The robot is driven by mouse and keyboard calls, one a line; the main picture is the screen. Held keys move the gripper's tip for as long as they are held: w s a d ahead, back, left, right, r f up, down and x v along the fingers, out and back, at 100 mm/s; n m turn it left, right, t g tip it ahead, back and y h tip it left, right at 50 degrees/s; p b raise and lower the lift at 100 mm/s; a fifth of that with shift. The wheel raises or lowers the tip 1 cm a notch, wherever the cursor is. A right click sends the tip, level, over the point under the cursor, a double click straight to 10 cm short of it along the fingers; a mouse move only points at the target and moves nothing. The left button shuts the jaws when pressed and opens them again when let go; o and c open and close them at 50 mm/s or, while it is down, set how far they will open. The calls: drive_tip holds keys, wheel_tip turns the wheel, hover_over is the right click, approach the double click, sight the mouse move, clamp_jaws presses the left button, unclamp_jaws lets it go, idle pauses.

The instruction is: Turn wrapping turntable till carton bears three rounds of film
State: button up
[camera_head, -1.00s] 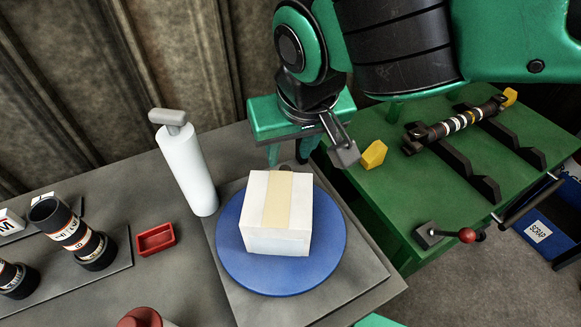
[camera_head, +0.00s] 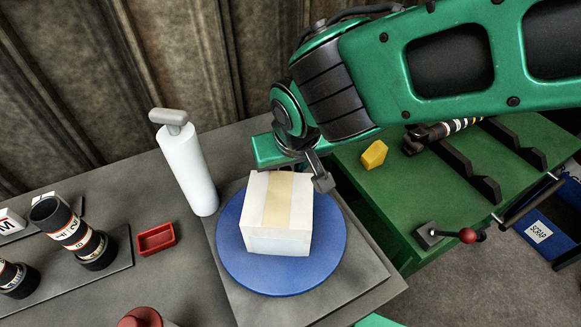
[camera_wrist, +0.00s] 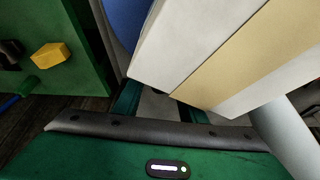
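A white carton (camera_head: 292,215) with a tan tape strip stands on the blue turntable (camera_head: 235,262). A pale bluish band, perhaps film, shows low on its front face; I cannot count rounds. In the wrist view the carton (camera_wrist: 180,50) fills the upper middle, and a piece of the turntable (camera_wrist: 122,18) shows at the top. My gripper (camera_wrist: 158,106) points down just behind the carton, its two green fingers apart. The carton hides the fingertips in the head view. A small dark piece at the carton's lower edge lies between the fingers; whether they touch it I cannot tell.
A white cylinder with a grey handle (camera_head: 188,165) stands left of the turntable. A red tray (camera_head: 156,239) and dark banded parts (camera_head: 75,235) lie further left. A green bench (camera_head: 400,200) at right bears a yellow block (camera_head: 374,154), black rests and a red-knobbed lever (camera_head: 467,236).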

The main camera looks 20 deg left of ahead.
clamp_jaws()
drive_tip(key=shift+d, duration=0.25)
drive_tip(key=shift+a, duration=0.3)
drive_tip(key=shift+s+a, duration=0.1)
drive_tip(key=shift+a, duration=0.1)
